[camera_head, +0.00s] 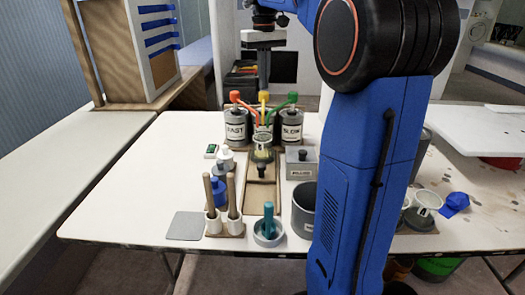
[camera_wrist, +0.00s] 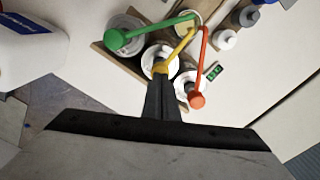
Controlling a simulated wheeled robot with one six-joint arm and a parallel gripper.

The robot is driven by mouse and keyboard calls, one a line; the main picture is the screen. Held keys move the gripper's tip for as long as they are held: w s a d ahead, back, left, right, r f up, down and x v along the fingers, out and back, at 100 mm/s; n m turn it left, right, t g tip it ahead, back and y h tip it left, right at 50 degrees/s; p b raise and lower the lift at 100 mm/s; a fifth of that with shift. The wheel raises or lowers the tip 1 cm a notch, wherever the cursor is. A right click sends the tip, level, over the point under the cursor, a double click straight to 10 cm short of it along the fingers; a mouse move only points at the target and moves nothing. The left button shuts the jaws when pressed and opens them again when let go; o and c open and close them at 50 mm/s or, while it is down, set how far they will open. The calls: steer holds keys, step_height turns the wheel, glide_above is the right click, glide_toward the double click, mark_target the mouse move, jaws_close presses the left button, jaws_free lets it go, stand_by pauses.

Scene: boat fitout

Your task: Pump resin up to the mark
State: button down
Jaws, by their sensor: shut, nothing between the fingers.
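Three pump containers stand at the back of the table: FAST (camera_head: 237,130) with a red pump (camera_head: 235,97), a middle one under a yellow pump (camera_head: 263,97), and SLOW (camera_head: 292,131) with a green pump (camera_head: 293,97). Their spouts converge over a pale cup (camera_wrist: 186,17), also seen in the head view (camera_head: 262,139). The cup's fill level and mark are too small to read. My gripper (camera_wrist: 161,80) is shut and empty, pointing down at the yellow pump head (camera_wrist: 160,68). The fingertips overlap the head; I cannot tell whether they press it.
A grey pot (camera_head: 304,212), wooden-handled tools (camera_head: 232,197) in holders and a teal-handled item (camera_head: 269,231) in a dish stand in front. A grey box (camera_head: 300,164) is right of the cup. The table's left side (camera_head: 135,205) is clear.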

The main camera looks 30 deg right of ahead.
steer(key=shift+r, duration=0.1)
steer(key=shift+r, duration=1.45)
steer(key=shift+s, duration=0.1)
